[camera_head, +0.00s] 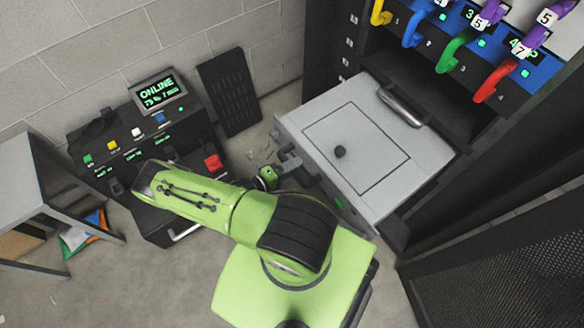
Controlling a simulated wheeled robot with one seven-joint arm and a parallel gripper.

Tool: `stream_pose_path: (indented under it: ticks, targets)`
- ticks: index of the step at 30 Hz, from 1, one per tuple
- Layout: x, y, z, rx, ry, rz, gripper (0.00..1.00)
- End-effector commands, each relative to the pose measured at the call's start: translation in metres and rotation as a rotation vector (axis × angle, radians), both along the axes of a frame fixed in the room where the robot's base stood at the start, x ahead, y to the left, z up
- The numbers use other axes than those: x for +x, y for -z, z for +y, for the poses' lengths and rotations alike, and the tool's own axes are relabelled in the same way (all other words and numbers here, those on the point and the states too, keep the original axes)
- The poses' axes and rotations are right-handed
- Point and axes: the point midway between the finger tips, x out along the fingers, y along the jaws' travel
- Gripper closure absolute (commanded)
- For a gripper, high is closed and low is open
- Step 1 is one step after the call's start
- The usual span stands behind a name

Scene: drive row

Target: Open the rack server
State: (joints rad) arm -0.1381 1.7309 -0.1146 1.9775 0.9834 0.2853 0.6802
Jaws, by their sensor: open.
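The rack server (408,162) is a light grey box that sticks out of the dark rack at the upper right. Its top has a square outlined panel with a dark round knob (340,152) and a metal bar handle (401,107) near the rack side. My gripper (288,156) is small and dark in this view, close to the server's left front face. It is open, with nothing seen between the fingers. I cannot tell whether it touches the front. My green arm hides part of the area below the front face.
The black rack (340,50) holds several numbered drives with coloured handles above the server. A control console (130,140) with an "ONLINE" screen (157,91) stands at the left by the wall. A grey table (40,195) is far left. A mesh door (510,260) is lower right.

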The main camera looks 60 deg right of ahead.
Motion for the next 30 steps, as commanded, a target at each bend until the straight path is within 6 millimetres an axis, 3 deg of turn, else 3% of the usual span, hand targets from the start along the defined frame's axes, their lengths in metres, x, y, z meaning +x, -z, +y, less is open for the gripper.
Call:
stream_pose_path:
  ticks: [8,11,24,30]
  targets:
    - [0.001,0.000,0.001,0.000,-0.001,0.000,0.51]
    - [0.005,-0.003,0.010,0.002,-0.003,-0.001,0.51]
    - [0.051,-0.027,0.115,0.002,-0.005,-0.004,0.51]
    - [0.061,-0.032,0.140,0.001,-0.002,-0.001,0.51]
